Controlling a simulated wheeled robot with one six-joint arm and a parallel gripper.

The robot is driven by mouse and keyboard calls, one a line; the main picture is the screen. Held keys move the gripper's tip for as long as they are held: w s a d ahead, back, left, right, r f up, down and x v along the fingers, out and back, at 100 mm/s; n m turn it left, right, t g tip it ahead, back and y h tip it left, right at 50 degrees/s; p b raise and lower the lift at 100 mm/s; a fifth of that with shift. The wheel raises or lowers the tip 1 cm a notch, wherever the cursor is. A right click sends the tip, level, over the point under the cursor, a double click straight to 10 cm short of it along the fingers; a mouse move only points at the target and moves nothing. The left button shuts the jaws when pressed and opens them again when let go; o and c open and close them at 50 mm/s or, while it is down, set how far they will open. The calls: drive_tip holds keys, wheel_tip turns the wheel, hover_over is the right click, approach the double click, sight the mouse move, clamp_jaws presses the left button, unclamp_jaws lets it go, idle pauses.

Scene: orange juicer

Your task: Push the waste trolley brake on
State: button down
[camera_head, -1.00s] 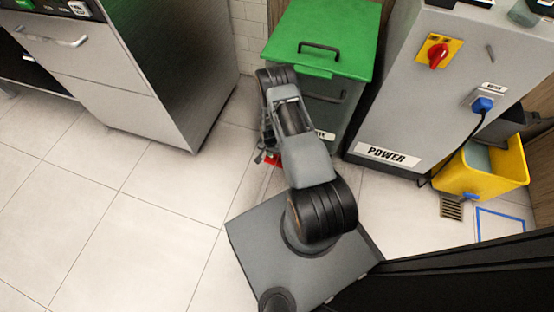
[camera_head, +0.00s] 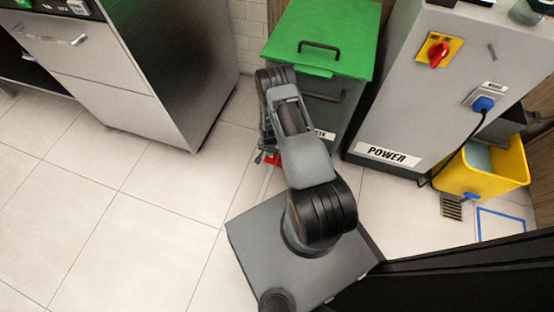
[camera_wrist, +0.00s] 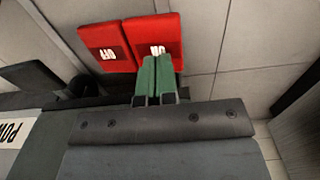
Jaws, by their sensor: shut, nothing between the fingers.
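In the wrist view the left pedal (camera_wrist: 106,45) reads OFF and the right pedal (camera_wrist: 167,32) reads ON, both upside down in the picture. My gripper (camera_wrist: 156,65) is shut and empty, its green fingertips at the ON pedal and overlapping its lower label. I cannot tell whether they touch. In the head view a bit of red pedal (camera_head: 272,159) shows beside my arm, which hides the gripper.
The grey power cabinet (camera_head: 400,110) with a red switch stands right of the trolley. A yellow mop bucket (camera_head: 490,180) is farther right, by a floor drain (camera_head: 451,207). A steel cabinet (camera_head: 165,65) stands left. The tiled floor (camera_head: 130,220) at left is clear.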

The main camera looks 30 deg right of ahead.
drive_tip(key=shift+f+b, duration=1.2)
drive_tip(key=shift+f, duration=0.15)
idle(0.4)
drive_tip(key=shift+r, duration=0.15)
drive_tip(key=shift+r+p, duration=2.45)
drive_tip(key=shift+r, duration=1)
drive_tip(key=shift+s, duration=0.1)
